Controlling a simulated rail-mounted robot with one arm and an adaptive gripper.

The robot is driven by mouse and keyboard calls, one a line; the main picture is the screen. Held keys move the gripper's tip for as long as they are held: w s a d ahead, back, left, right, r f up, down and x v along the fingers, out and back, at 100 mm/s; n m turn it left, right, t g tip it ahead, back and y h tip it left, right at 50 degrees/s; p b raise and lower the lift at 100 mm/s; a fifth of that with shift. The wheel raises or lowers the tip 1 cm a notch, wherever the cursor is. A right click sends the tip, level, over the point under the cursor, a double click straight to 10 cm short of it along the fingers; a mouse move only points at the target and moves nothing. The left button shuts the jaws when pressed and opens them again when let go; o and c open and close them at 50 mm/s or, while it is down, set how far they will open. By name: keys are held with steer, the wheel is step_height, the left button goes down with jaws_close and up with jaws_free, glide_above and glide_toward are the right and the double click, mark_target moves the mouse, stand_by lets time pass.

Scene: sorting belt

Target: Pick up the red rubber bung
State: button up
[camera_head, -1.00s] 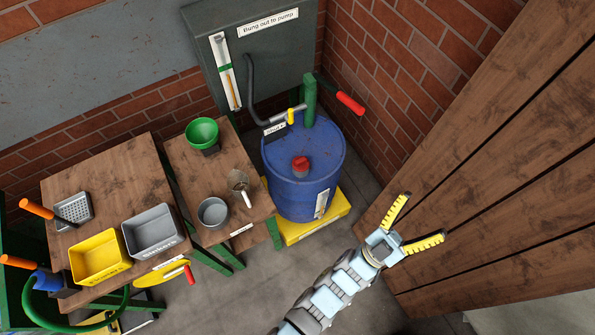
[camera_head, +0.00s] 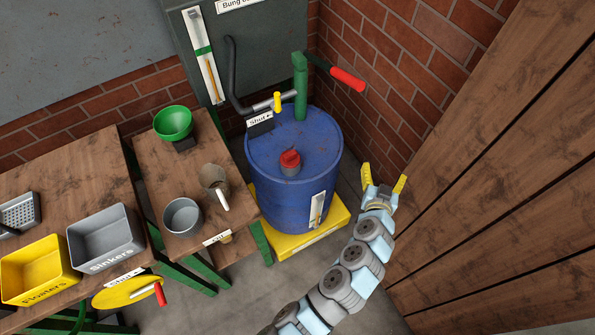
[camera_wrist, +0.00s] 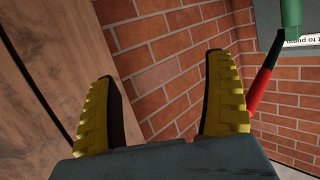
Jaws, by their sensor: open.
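The red rubber bung (camera_head: 290,158) sits on top of the blue drum (camera_head: 292,206), in a short grey neck near the middle of the lid. My gripper (camera_head: 384,176) is to the right of the drum, apart from it. Its yellow fingers are spread and empty, pointing up in the head view. The bung does not show in the wrist view.
A green pump (camera_head: 300,88) with a red handle (camera_head: 347,79) rises behind the bung; the handle also shows in the wrist view (camera_wrist: 260,88). A yellow valve lever (camera_head: 278,102) is near it. A wooden wall (camera_head: 490,190) stands right of my gripper. Tables with bins stand left.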

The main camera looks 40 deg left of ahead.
steer(key=s+a+f+n+g+y+b, duration=0.3)
steer(key=a+f+n+g+y+b, duration=0.15)
steer(key=a, duration=0.35)
steer(key=n+g+y+b, duration=0.3)
steer(key=n+g+b, duration=0.2)
steer(key=n+b, duration=0.1)
glide_toward(291, 157)
steer(key=shift+h, duration=0.25)
steer(key=x, duration=0.2)
steer(key=b+x, duration=0.1)
steer(key=x, duration=0.3)
steer(key=shift+w+d, duration=0.1)
steer(key=shift+w, duration=0.2)
steer(key=x, duration=0.2)
steer(key=b+x, duration=0.1)
steer(key=x, duration=0.1)
steer(key=shift+s+a+r, duration=0.2)
steer(key=shift+a, duration=0.1)
steer(key=shift+w+a+f, duration=0.1)
steer(key=shift+w+a, duration=0.1)
steer(key=shift+a, duration=0.2)
steer(key=c, duration=1.4)
